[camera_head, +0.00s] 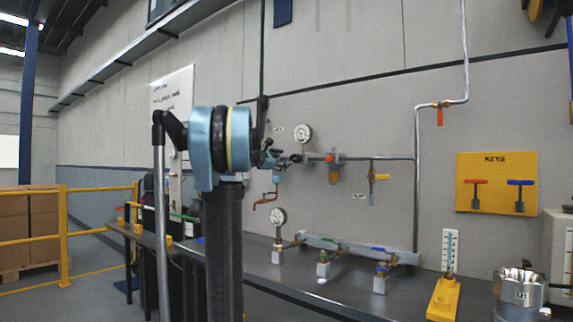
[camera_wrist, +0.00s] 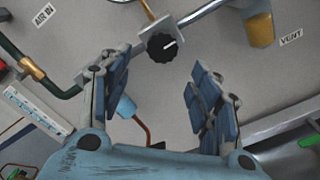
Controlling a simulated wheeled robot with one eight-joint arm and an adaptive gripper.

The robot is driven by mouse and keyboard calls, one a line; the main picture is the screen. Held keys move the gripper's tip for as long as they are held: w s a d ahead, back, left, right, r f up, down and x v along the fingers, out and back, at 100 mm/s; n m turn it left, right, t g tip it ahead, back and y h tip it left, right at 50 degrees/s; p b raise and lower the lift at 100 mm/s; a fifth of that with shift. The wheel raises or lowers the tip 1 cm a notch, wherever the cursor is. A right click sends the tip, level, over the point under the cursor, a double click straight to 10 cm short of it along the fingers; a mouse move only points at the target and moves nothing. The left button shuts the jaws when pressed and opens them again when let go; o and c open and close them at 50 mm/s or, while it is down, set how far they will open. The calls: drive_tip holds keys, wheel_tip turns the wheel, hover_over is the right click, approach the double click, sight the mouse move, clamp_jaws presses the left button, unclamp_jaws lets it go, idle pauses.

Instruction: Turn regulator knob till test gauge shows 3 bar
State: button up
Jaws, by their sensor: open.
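The regulator knob (camera_wrist: 162,47) is black and round with a white pointer line, on a square grey block in the wrist view. My gripper (camera_wrist: 157,72) is open, with its blue-padded fingers apart and the knob just beyond the gap between their tips, untouched. In the head view my gripper (camera_head: 275,158) is in front of the wall piping and the knob cannot be made out. A round white gauge (camera_head: 303,133) sits on the wall just above the gripper. Another gauge (camera_head: 279,216) stands on the bench. I cannot tell which is the test gauge; both readings are too small.
An amber bowl (camera_wrist: 260,30) hangs beside the knob, near the VENT label (camera_wrist: 291,38). A green pipe (camera_wrist: 40,82) runs at the left. A bench manifold (camera_head: 345,246) carries several valves. A yellow KEYS board (camera_head: 496,200) hangs at the right.

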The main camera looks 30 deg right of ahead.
drive_tip(key=v, duration=0.3)
idle(0.5)
drive_tip(key=s+a+f+m+g+y, duration=0.1)
drive_tip(key=s+a+f+m+y, duration=0.3)
drive_tip(key=s+a+f, duration=0.8)
drive_tip(key=s+a+f+m+g+y, duration=0.2)
drive_tip(key=s+a+f+m+y, duration=0.3)
drive_tip(key=s+a+f, duration=0.8)
drive_tip(key=s+a+f+m+g+y, duration=0.1)
drive_tip(key=s+a+f+m+y, duration=0.3)
drive_tip(key=f, duration=2.4)
drive_tip(key=s+a+y, duration=0.3)
drive_tip(key=s+a, duration=0.5)
drive_tip(key=a, duration=0.3)
drive_tip(key=shift+s+a+g+y, duration=0.15)
drive_tip(key=shift+s+g+y, duration=0.15)
drive_tip(key=shift+s+g, duration=0.1)
drive_tip(key=shift+f, duration=0.1)
drive_tip(key=shift+w+f, duration=0.2)
drive_tip(key=shift+w, duration=0.25)
